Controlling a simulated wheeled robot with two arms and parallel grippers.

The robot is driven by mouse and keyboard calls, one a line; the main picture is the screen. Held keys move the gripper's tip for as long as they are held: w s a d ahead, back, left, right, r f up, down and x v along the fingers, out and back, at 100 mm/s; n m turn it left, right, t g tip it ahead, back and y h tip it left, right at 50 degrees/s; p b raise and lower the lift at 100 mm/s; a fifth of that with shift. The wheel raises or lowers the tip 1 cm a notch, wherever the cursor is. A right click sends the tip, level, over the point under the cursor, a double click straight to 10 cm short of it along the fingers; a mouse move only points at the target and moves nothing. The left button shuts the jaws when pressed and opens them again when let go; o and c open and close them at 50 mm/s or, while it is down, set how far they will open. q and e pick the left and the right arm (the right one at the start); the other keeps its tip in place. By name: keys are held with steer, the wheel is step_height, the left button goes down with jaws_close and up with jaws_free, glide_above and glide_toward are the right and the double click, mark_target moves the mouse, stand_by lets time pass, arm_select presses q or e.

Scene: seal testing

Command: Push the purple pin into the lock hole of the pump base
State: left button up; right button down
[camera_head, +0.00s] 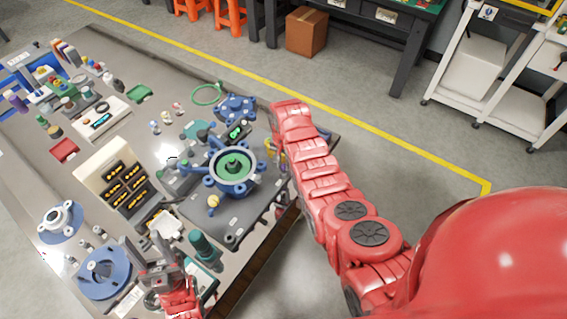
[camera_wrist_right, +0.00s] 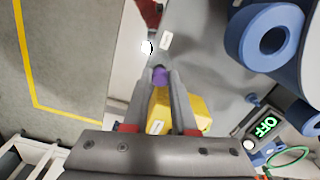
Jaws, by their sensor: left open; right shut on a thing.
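The purple pin (camera_wrist_right: 160,74) is between the fingertips of my right gripper (camera_wrist_right: 161,80) in the right wrist view. That gripper is shut on it, and only a small part of the pin shows. In the head view my right gripper (camera_head: 275,149) is at the right edge of the table, just right of the blue pump base (camera_head: 217,178) with its green centre. Part of a blue round body (camera_wrist_right: 246,38) shows at the upper right of the wrist view. I cannot make out the lock hole. My left gripper (camera_head: 165,272) is open at the near side of the table.
A yellow block (camera_wrist_right: 190,108) lies beyond the right fingers. A device with a green OFF display (camera_wrist_right: 265,126) is to their right. In the head view, a dark green cylinder (camera_head: 205,248) stands near my left gripper, and a cream rack (camera_head: 100,172) stands further left.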

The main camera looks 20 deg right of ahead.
steer(key=shift+f+b, duration=0.55)
steer(key=shift+f, duration=0.15)
stand_by(0.5)
steer(key=c, duration=0.6)
jaws_free()
steer(key=shift+c, duration=0.2)
steer(key=shift+r, duration=0.1)
step_height(320, 180, up, 9)
steer(key=p, duration=0.4)
steer(key=shift+p, duration=0.35)
